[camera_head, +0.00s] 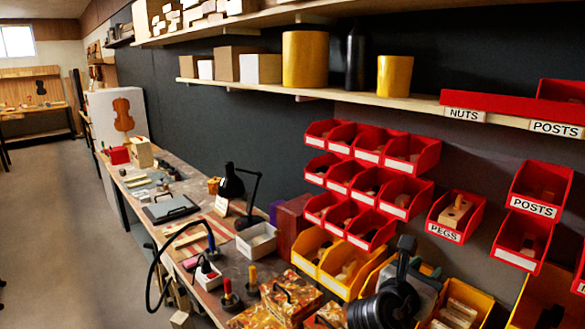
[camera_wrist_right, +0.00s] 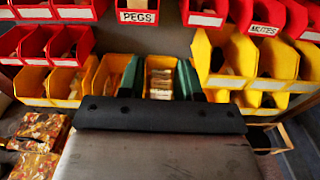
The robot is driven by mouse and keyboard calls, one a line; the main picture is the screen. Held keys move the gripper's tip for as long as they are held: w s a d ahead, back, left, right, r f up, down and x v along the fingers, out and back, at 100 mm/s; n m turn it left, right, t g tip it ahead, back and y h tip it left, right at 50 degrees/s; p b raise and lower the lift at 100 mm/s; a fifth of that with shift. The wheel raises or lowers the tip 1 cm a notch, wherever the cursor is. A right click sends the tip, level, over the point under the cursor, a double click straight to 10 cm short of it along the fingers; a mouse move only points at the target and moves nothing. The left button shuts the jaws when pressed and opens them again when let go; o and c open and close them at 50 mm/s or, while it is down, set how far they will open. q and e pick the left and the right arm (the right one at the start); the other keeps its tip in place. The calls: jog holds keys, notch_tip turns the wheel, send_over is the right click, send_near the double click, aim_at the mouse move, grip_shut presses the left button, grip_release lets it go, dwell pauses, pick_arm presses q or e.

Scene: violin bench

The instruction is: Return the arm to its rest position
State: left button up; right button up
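My right arm comes in at the lower right of the head view, its dark rounded wrist and grey hand in front of the yellow bins. My right gripper (camera_wrist_right: 159,80) shows in the right wrist view as two green-sided fingers standing apart, beyond a dark bar and grey hand body. It looks open, with nothing held between the fingers. A yellow bin (camera_wrist_right: 160,62) with pale blocks shows behind the gap; I cannot tell how far off it is. My left gripper is not in view.
Red bins (camera_head: 405,195) hang on the dark wall, with a yellow bin (camera_head: 345,268) below. A wooden shelf (camera_head: 370,97) runs above. The workbench (camera_head: 190,240) at left carries a black lamp (camera_head: 233,183), a white box (camera_head: 257,240) and tools. Open floor (camera_head: 60,220) lies further left.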

jog(key=s+f+m+g+y, duration=0.2)
jog(key=s+f+m+y, duration=0.2)
jog(key=s+f+m, duration=0.4)
jog(key=s+f+m+g+y, duration=0.25)
jog(key=s+f+m, duration=0.2)
jog(key=f, duration=0.65)
jog(key=s+a+f+m+g+y, duration=0.25)
jog(key=s+m, duration=0.35)
jog(key=s, duration=0.3)
jog(key=s+a+f+m+g+y, duration=0.1)
jog(key=s+f+m+y, duration=0.25)
jog(key=s+m, duration=0.4)
notch_tip(320, 180, down, 32)
jog(key=s+n+g+b, duration=0.1)
jog(key=s+n+b, duration=0.15)
jog(key=b, duration=0.35)
pick_arm(q)
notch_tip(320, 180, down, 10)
jog(key=b, duration=0.4)
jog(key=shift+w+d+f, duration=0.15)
pick_arm(e)
jog(key=s+d+f+g, duration=0.1)
jog(key=s+d+f, duration=0.1)
jog(key=s+f, duration=1.4)
notch_tip(320, 180, down, 4)
jog(key=shift+d+r+g, duration=0.1)
jog(key=shift+d+g, duration=0.1)
jog(key=shift+g, duration=0.1)
